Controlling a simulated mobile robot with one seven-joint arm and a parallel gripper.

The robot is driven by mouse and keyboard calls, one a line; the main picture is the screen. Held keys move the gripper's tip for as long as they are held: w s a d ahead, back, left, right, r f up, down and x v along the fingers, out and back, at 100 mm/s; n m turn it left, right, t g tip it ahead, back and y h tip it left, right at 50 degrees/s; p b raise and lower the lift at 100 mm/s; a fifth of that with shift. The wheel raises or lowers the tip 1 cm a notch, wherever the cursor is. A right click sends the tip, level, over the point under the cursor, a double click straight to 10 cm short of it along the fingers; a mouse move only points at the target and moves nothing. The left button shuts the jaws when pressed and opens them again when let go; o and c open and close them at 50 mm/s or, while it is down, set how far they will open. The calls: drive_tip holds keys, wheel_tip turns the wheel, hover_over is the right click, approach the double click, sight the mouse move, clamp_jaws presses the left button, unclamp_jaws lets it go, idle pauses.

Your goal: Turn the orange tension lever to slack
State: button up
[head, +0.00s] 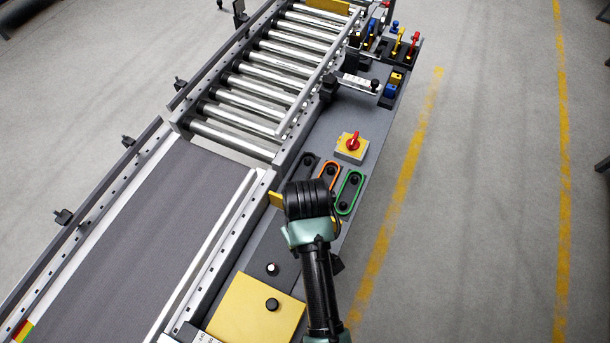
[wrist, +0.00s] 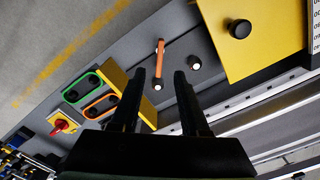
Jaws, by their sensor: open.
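My gripper (wrist: 159,72) is open. Its two black fingers appear on either side of the lever, with the bar between them in the picture. I cannot tell how far above it they are or whether either touches. In the head view, my arm hides the lever and the fingers.
A black knob with a white top (wrist: 194,63) sits close to the right finger. A yellow plate (head: 253,310) with a black knob lies nearby. Green-rimmed (head: 349,192) and orange-rimmed (head: 329,175) slots and a red switch (head: 352,143) lie further along the panel. The conveyor belt (head: 130,230) runs alongside.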

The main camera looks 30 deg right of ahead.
wheel_tip(320, 180, down, 11)
drive_tip(key=shift+b, duration=0.3)
clamp_jaws()
idle(0.3)
